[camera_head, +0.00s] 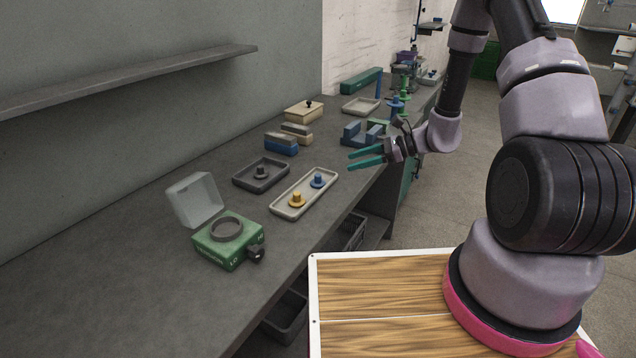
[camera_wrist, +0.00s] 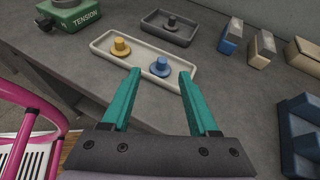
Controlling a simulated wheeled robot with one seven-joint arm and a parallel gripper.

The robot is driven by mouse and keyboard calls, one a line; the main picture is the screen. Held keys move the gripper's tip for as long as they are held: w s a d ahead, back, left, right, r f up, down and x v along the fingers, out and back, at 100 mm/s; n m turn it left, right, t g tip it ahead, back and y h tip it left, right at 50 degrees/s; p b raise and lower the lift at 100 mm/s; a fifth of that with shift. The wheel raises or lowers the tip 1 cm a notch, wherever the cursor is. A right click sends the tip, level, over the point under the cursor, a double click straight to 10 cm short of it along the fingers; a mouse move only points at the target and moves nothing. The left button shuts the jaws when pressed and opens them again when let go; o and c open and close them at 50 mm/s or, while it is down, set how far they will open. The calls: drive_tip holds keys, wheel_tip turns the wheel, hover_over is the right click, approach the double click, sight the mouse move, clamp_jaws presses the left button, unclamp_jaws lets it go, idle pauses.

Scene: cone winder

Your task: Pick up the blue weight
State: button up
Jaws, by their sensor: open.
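The blue weight (camera_head: 317,181) is a small knobbed disc. It stands upright in the cream tray (camera_head: 292,213), at the tray's far end in the head view. A yellow weight (camera_head: 297,200) stands in the same tray. In the wrist view the blue weight (camera_wrist: 160,67) shows between and beyond the green fingertips, with the yellow weight (camera_wrist: 120,47) to its left. My gripper (camera_head: 365,158) is open and empty, to the right of the tray in the head view and apart from the blue weight. Its fingers also show in the wrist view (camera_wrist: 160,73).
A dark tray (camera_head: 240,183) with a dark weight (camera_head: 261,172) lies beside the cream tray. A green tension box (camera_head: 228,240) with an open clear lid stands nearer. The near bench top is clear.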

sight(323, 182)
wheel_tip(323, 182, down, 3)
drive_tip(key=shift+w+m, duration=0.15)
drive_tip(key=shift+m, duration=0.45)
drive_tip(key=shift+t, duration=0.3)
drive_tip(key=x, duration=0.5)
drive_tip(key=shift+f, duration=0.1)
drive_tip(key=shift+r+x, duration=0.2)
drive_tip(key=shift+x, duration=2.55)
drive_tip(key=shift+a, duration=0.1)
clamp_jaws()
